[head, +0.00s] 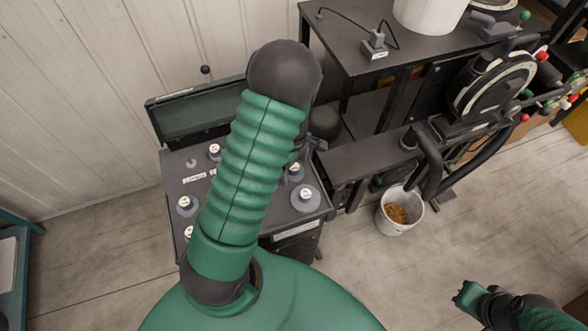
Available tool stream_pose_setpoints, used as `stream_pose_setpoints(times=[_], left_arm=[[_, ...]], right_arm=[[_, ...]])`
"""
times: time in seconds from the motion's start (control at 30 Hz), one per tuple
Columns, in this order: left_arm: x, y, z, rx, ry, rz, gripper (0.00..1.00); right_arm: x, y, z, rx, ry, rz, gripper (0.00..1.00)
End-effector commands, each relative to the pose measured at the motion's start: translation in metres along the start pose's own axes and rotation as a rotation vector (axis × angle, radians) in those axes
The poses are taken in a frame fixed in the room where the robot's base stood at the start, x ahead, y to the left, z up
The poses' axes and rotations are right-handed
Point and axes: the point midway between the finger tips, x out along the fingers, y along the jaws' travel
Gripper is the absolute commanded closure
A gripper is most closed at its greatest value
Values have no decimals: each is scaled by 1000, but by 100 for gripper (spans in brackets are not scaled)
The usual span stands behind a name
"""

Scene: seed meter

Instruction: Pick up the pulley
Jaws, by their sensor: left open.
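I cannot clearly pick out the pulley. Several round grey pieces with white-labelled tops stand on a dark work surface (174,180). One larger piece (306,199) is near its right edge and another (187,206) near its left edge. A dark round part (323,121) shows beyond, right of my arm. My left arm crosses the middle and covers much of the surface. My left gripper (309,146) is mostly hidden behind the green ribbed sleeve; it is open, with nothing seen in it. My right gripper (467,296) shows small at the bottom right, over the floor, away from the pieces.
An open dark green case lid (198,105) stands behind the surface. A machine with a round pale-rimmed disc (494,84) is at the right. A bucket (384,218) with yellow-brown grains stands below. A dark bench (345,42) is at the back.

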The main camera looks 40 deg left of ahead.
Motion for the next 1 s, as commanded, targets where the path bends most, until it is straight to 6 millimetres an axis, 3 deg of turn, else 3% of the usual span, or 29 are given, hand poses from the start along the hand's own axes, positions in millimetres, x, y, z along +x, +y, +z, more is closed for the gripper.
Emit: stream_pose_setpoints(times=[0.13,0.63,1.0], left_arm=[[-1,0,0,1,0,1,19],[-1,0,0,1,0,1,84],[-9,0,0,1,0,1,86]], right_arm=[[0,0,0,0,0,0,100],[0,0,0,0,0,0,100],[-8,0,-2,0,0,0,100]])
